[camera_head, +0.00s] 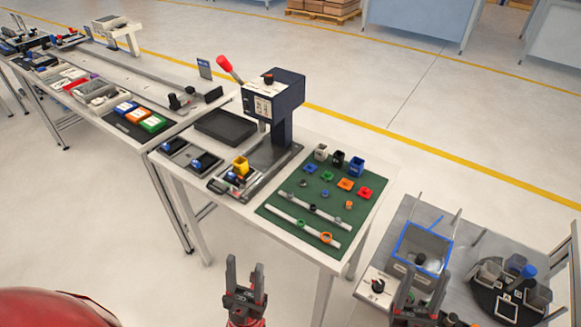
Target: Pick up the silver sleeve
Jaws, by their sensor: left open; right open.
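The green mat (274,209) on the white table carries several small parts and two pale rods. A small grey ring-like part (338,219) sits on or against the upper rod and may be the silver sleeve; another grey part (303,183) lies further back. They are too small to tell apart surely. My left gripper (245,270) is open and empty, in front of the table and below the mat in the picture. My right gripper (424,283) is open and empty at the bottom right, in front of the side bench, well apart from the grey parts.
A dark press with a red-tipped lever (287,107) stands left of the mat. Grey, black and blue blocks (356,167) stand at the mat's back. A blue-edged box (421,247) and a round black holder (484,297) occupy the right bench. A floor gap separates table and bench.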

